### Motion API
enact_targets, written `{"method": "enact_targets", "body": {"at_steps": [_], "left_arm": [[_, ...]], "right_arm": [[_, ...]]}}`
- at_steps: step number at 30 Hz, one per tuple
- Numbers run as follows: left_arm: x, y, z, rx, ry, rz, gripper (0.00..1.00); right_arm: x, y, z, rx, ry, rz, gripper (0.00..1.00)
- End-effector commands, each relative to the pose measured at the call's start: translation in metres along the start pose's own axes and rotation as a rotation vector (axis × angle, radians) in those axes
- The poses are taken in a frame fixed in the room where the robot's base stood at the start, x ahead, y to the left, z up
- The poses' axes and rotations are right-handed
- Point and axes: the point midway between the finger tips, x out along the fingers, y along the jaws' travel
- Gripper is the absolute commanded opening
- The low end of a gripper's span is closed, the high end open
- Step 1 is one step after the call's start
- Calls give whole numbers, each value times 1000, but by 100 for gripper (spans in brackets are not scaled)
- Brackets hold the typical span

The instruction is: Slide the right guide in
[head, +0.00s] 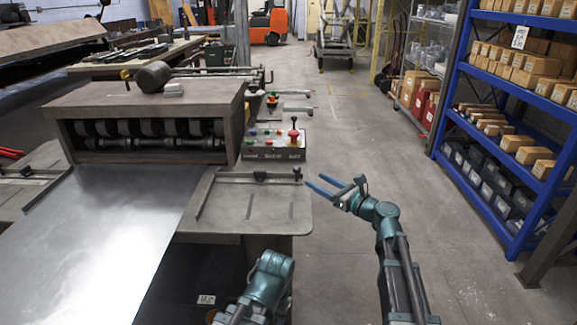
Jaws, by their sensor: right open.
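The right guide (205,196) is a narrow grey strip on the right wing of the forming machine, along the right edge of the shiny metal sheet (105,240). Whether it touches the sheet I cannot tell. A thin rod (245,178) runs right from it to a dark upright knob (297,174) near the wing's outer side. My right gripper (315,180) is open, its two blue fingers pointing left just right of the knob, with nothing between them. Part of my left arm shows at the bottom middle; its gripper fingers do not show.
The roller housing (150,108) stands at the back of the sheet. A control box (272,147) with coloured buttons and a red-topped lever sits behind the right wing (275,208). A blue shelf (455,75) with boxes is at right. The floor between is clear.

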Motion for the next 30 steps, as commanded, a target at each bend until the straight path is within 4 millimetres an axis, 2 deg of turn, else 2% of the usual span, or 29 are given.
{"method": "enact_targets", "body": {"at_steps": [9,16,22,30], "left_arm": [[0,0,0,0,0,0,50],[0,0,0,0,0,0,50],[0,0,0,0,0,0,50],[0,0,0,0,0,0,50]], "right_arm": [[64,-2,0,-2,1,4,62],[105,-1,0,-2,1,3,62],[125,0,0,-2,1,2,62],[131,1,0,-2,1,1,62]]}}
